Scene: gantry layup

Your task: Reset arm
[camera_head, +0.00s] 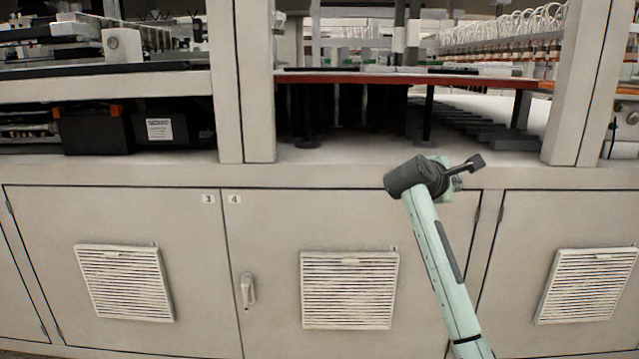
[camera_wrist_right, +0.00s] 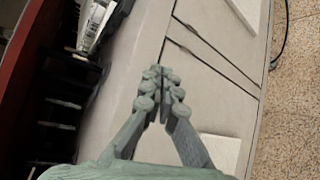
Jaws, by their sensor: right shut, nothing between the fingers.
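My right arm rises from the lower right of the head view in front of the machine cabinet (camera_head: 275,230). My right gripper (camera_head: 474,163) is at its upper end, pointing right, in front of the ledge above the doors. In the right wrist view the gripper (camera_wrist_right: 163,78) has its fingertips together, with nothing held between them. My left gripper does not show in either view.
The cabinet has vented doors, with vents at left (camera_head: 125,283), middle (camera_head: 350,290) and right (camera_head: 585,286), and a door handle (camera_head: 248,288). Above are upright posts (camera_head: 240,80), a red-edged shelf (camera_head: 400,78) and a black box (camera_head: 95,132). Speckled floor (camera_wrist_right: 298,110) shows in the wrist view.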

